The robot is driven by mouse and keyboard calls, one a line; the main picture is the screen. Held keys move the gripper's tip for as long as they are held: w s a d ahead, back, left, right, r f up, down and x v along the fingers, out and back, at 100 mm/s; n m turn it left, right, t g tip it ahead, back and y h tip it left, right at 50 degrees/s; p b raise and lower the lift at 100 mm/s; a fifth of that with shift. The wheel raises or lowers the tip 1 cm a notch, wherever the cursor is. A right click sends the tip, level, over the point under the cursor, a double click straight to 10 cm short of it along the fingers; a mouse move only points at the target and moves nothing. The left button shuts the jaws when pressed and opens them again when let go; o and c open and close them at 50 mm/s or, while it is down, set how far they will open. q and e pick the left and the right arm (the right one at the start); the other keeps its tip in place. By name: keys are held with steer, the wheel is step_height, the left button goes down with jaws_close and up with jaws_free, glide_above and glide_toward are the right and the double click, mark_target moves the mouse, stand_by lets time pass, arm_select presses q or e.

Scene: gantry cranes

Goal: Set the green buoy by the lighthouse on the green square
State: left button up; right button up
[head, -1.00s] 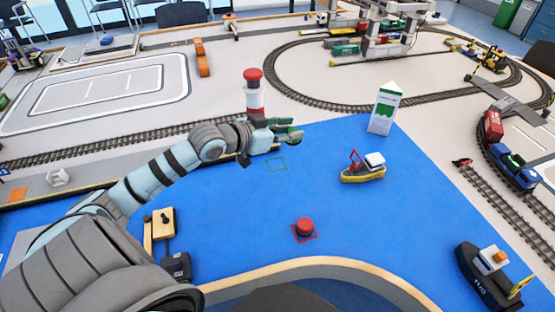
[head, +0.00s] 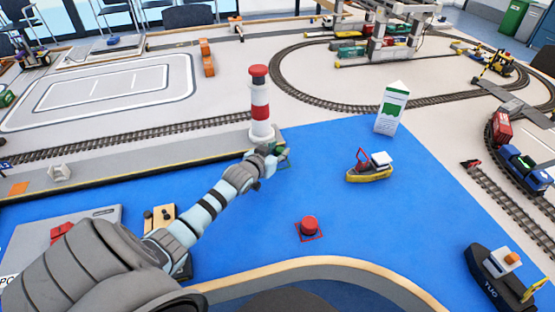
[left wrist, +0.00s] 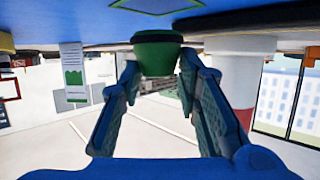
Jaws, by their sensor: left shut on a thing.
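The green buoy (left wrist: 157,50) is between the fingers of my left gripper (left wrist: 158,68), which is shut on it. In the head view the gripper (head: 272,154) is beside the foot of the red-and-white lighthouse (head: 260,112), and a bit of the green buoy (head: 283,153) shows past it. The green square (head: 284,166) is an outline on the blue water, partly hidden by the gripper. In the left wrist view the green square outline (left wrist: 150,8) is at the top edge, apart from the buoy. My right gripper is not in view.
A yellow boat (head: 369,168) floats right of the gripper, and a white-and-green sign (head: 391,108) stands behind it. A red buoy (head: 308,223) sits on a red square nearer the front. A tug (head: 498,275) is at the lower right. Blue water between them is clear.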

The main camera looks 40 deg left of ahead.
arm_select(q)
step_height(320, 180, down, 2)
steer(key=shift+f, duration=0.1)
steer(key=o, duration=1.2)
steer(key=shift+c, duration=0.2)
steer(key=p+v, duration=0.1)
steer(key=v, duration=0.1)
steer(key=p+v, duration=0.1)
steer(key=v, duration=0.1)
steer(key=p+v, duration=0.1)
steer(key=v, duration=0.2)
steer(key=shift+w+r, duration=0.15)
steer(key=shift+r, duration=0.1)
steer(key=p+v, duration=0.1)
steer(key=v, duration=0.4)
steer(key=shift+f, duration=0.15)
